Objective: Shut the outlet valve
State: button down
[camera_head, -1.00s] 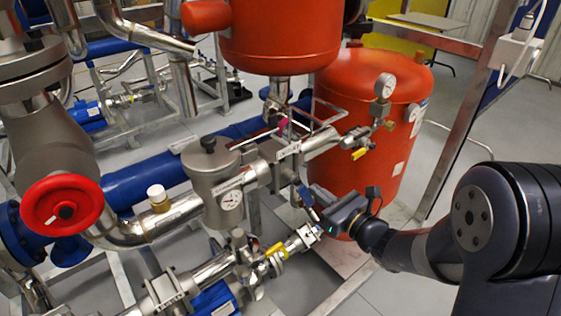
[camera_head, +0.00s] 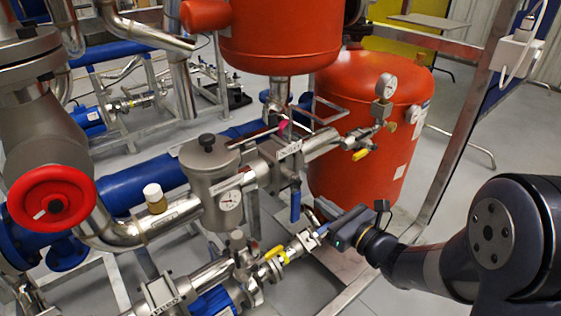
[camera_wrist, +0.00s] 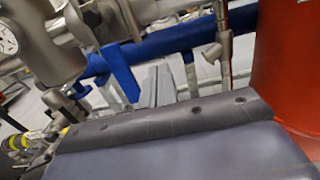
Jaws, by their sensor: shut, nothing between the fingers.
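A valve body with a white tag (camera_head: 289,149) sits in the pipe right of the grey strainer pot; I cannot read the tag surely, so I cannot confirm it is the outlet valve. Its blue lever (camera_head: 295,206) hangs straight down, across the pipe's run. In the wrist view the blue lever (camera_wrist: 121,72) stands left of the fingers, with a gap in the picture. My gripper (camera_head: 320,204) is shut and empty, just right of the lever. Its closed fingers also show in the wrist view (camera_wrist: 157,82).
A yellow lever (camera_head: 275,252) sits on the lower pipe, another (camera_head: 360,154) near the gauge. A red handwheel (camera_head: 50,197) is at left. The orange tank (camera_head: 375,120) stands behind my gripper. A steel frame post (camera_head: 460,130) rises at right.

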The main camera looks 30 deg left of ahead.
jog(key=v, duration=0.7)
jog(key=shift+s+d, duration=0.15)
jog(key=shift+d, duration=0.2)
jog(key=x, duration=0.9)
jog(key=shift+s+a, duration=0.25)
jog(key=shift+s, duration=0.1)
jog(key=shift+d, duration=0.1)
